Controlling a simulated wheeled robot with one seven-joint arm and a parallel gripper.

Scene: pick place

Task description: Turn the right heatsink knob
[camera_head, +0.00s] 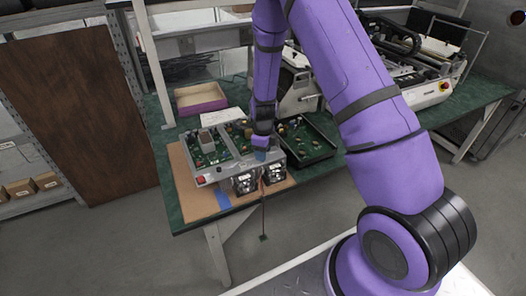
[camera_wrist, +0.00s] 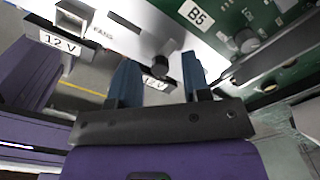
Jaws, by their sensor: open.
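The test device (camera_head: 207,178) stands on the table with circuit boards on top and two dark fan or heatsink units (camera_head: 246,183) (camera_head: 274,173) on its front. My gripper (camera_head: 262,156) is over the device's front edge, near these units. In the wrist view my gripper (camera_wrist: 160,80) is open, its two blue fingers apart. A small black knob (camera_wrist: 160,65) shows between the fingers, close to a "12 V" label; I cannot tell whether they touch it. Another dark round knob (camera_wrist: 247,41) is on the green board at right. The knobs are too small to tell in the head view.
A brown mat (camera_head: 185,185) lies under the device on the green table (camera_head: 167,213). A black tray of boards (camera_head: 312,142) is close at right. A purple-edged box (camera_head: 201,100) and a large machine (camera_head: 420,80) stand behind. A cable (camera_head: 263,215) hangs in front.

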